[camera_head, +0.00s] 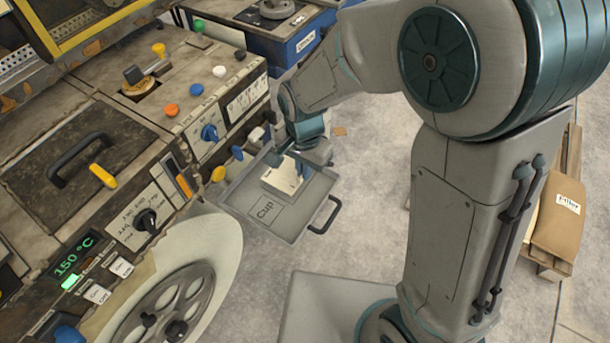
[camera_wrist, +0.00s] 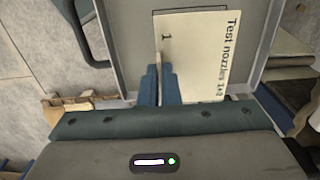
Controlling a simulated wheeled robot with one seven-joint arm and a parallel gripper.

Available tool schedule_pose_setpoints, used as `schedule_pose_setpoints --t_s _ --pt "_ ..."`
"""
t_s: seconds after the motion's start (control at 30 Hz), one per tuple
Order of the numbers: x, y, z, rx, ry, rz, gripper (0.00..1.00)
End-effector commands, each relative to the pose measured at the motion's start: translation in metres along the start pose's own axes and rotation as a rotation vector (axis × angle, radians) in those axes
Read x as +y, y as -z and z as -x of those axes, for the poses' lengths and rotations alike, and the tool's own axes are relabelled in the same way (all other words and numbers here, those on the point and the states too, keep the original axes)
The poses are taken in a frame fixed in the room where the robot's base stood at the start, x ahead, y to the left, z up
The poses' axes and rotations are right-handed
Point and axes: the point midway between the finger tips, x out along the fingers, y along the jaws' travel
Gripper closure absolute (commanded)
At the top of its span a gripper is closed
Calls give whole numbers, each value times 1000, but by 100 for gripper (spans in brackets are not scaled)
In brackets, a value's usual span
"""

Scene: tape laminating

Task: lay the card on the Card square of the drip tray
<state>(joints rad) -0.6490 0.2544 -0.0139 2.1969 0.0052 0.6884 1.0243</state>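The card (camera_wrist: 196,55) is a pale sheet printed "Test nozzles 1+2" and "1". It lies over the grey drip tray (camera_head: 236,184) in the head view, where the card (camera_head: 280,180) is partly covered by my gripper (camera_head: 299,158). In the wrist view the two blue fingers of my gripper (camera_wrist: 160,72) are close together at the card's left edge, with a thin pale strip between them. They look shut on the card's edge. The tray's square marked "Cup" (camera_head: 265,210) is bare. The Card square is hidden. I cannot tell whether the card touches the tray.
The tray has a dark handle (camera_head: 325,215) at its outer side. A machine panel with coloured knobs (camera_head: 208,132) stands close on the tray's left, with a large wheel (camera_head: 172,308) nearer. A box marked "Filler" (camera_head: 559,220) is at right. Open floor (camera_head: 370,180) lies right of the tray.

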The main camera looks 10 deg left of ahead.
Motion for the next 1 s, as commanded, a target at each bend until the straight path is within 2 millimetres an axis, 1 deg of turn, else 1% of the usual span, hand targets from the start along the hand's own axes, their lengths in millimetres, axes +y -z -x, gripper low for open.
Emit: schedule_pose_setpoints --t_s 0.03,0.1,0.2,0.5,0.63,0.67,0.7,0.73,1.0 --pt "1 -1 -9 -3 -5 0 100" --pt "1 -1 -20 -3 -5 -1 100" --pt "1 0 -31 -2 -4 -1 100" --pt "1 0 -34 0 -1 0 100" --pt "1 0 -38 0 -1 0 100" --pt "1 0 -38 0 -1 0 94" --pt "1 0 -37 0 -1 0 83" --pt "1 0 -37 0 -1 0 75" --pt "1 0 -36 0 -1 0 75"
